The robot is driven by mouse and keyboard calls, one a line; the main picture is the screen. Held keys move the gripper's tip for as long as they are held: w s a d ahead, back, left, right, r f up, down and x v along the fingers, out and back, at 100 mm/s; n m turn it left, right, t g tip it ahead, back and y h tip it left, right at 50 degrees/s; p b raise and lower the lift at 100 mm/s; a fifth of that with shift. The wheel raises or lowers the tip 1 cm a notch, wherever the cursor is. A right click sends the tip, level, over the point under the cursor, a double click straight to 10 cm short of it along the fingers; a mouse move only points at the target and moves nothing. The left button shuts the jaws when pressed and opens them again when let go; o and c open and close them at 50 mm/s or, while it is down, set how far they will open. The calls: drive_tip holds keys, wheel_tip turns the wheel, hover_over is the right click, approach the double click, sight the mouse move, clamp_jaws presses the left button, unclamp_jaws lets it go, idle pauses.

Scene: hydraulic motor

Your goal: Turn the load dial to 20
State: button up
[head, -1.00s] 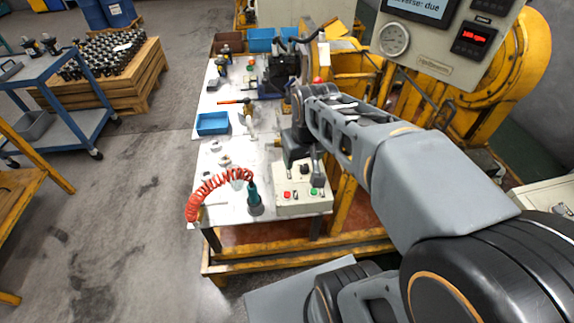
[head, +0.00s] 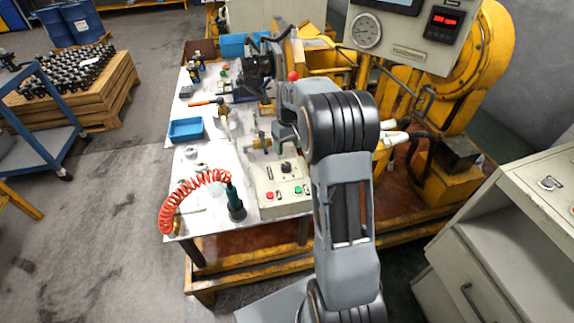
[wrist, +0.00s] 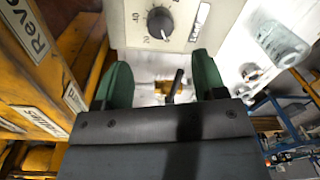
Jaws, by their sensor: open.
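The load dial, a black round knob, sits on a pale grey control box (head: 285,205). In the wrist view the dial (wrist: 160,22) is at the top centre, with printed numbers around it. I cannot surely read where its pointer stands. In the head view the dial (head: 286,167) is small, at the back of the box top. My gripper (wrist: 162,62) has two green fingers spread wide with nothing between them. The dial shows beyond the fingertips, apart from them. In the head view my gripper is largely hidden by my wrist, just behind the box.
Beside the dial, the box carries a red button (head: 270,195) and a green button (head: 298,190). A green tool (head: 235,203) with a red coiled hose stands left of the box. A blue tray (head: 186,130) lies farther back. A pale cabinet (head: 490,250) stands at the right.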

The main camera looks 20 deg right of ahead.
sight(287, 165)
drive_tip(key=f, duration=0.8)
drive_tip(key=shift+a+f, duration=0.25)
drive_tip(key=shift+f, duration=0.05)
drive_tip(key=shift+c, duration=0.3)
drive_tip(key=c, duration=0.9)
drive_tip(key=shift+o, duration=0.2)
drive_tip(key=m, duration=0.5)
drive_tip(key=shift+s+m, duration=0.1)
drive_tip(key=shift+m, duration=0.3)
drive_tip(key=m, duration=0.5)
drive_tip(key=shift+m, duration=0.4)
